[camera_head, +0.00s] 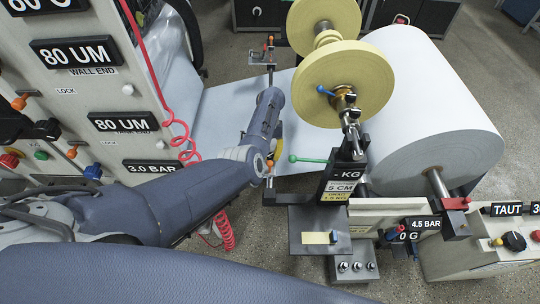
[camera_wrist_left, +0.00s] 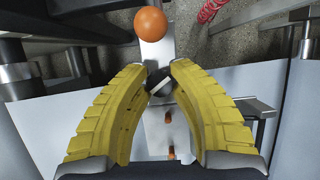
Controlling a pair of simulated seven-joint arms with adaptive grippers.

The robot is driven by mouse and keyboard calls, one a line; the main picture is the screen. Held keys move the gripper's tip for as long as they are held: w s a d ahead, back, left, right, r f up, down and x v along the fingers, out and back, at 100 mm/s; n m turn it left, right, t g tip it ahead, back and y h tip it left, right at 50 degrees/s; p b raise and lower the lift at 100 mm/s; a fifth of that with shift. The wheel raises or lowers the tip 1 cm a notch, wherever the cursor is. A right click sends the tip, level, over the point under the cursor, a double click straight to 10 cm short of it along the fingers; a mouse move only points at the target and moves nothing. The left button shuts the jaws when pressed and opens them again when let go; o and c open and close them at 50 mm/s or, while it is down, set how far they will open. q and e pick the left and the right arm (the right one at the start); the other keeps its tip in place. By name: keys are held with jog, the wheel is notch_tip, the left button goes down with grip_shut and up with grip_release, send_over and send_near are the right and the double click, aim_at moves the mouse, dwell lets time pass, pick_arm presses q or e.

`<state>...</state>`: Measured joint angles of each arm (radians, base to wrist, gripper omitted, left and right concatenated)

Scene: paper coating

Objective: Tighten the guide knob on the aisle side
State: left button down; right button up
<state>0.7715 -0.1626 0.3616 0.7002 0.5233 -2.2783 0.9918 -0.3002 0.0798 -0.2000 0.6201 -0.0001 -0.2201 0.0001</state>
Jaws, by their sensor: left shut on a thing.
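My left gripper (camera_head: 274,158) reaches in from the left to the near, aisle-side end of the guide bar, beside the pale web; its fingers are mostly hidden by the wrist in the head view. In the left wrist view its yellow fingers (camera_wrist_left: 164,72) are closed around the dark guide knob (camera_wrist_left: 159,84), which has a pale band. An orange ball (camera_wrist_left: 150,25) shows just beyond the fingertips, apart from them. The wall-end guide (camera_head: 269,58) stands at the far side of the web. My right gripper is out of view.
Yellow rolls (camera_head: 345,85) and a large white paper roll (camera_head: 425,95) stand to the right. A green-tipped lever (camera_head: 305,160) and the black KG plate (camera_head: 342,177) are close right of the gripper. A red coiled hose (camera_head: 180,130) hangs by the left panel.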

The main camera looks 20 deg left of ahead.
pick_arm(q)
jog(key=shift+s+f, duration=0.1)
dwell(0.3)
jog(key=c, duration=1.1)
grip_release()
jog(key=v, duration=1.2)
